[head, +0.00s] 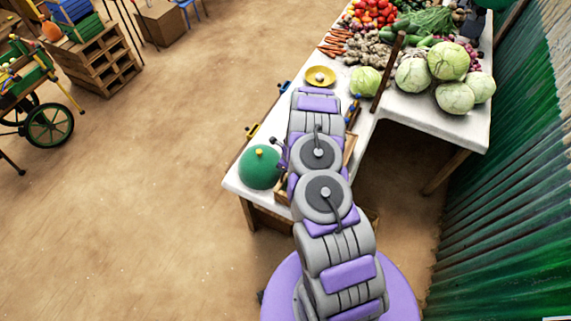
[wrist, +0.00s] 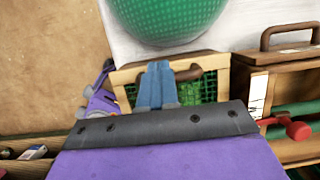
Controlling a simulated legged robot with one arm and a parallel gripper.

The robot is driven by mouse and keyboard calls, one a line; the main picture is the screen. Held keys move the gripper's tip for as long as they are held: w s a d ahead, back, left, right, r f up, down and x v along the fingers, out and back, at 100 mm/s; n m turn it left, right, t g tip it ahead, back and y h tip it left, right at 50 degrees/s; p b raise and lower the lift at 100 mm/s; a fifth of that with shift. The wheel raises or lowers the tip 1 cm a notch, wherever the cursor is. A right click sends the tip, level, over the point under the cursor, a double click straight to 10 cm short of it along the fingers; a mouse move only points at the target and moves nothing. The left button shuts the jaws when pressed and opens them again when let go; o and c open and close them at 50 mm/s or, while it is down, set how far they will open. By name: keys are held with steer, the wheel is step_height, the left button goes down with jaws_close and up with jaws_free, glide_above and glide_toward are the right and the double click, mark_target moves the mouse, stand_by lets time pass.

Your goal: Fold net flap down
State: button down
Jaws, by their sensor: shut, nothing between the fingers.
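A wood-framed panel of green net (wrist: 207,90) with a brown curved handle (wrist: 188,74) shows in the middle of the wrist view; I take it as the net flap. My gripper (wrist: 158,68) has its blue fingers together and empty, in front of the net and just left of the handle. I cannot tell whether the fingers touch the panel. The fingers and the dark wrist edge hide part of the net and its lower side. In the head view my own arm covers this area, and the fingers do not show clearly.
A green dome (head: 259,168) sits at the near left of the white table (head: 408,112); it fills the wrist view's top (wrist: 168,18). A wooden box with a handle (wrist: 290,60) and a red knob (wrist: 299,131) are to the right. Cabbages (head: 448,61) stand farther back.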

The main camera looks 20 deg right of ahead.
steer(key=shift+w+d+f, duration=0.15)
steer(key=shift+d+f, duration=0.25)
steer(key=shift+f, duration=0.2)
steer(key=shift+a+f, duration=0.15)
steer(key=shift+a, duration=0.1)
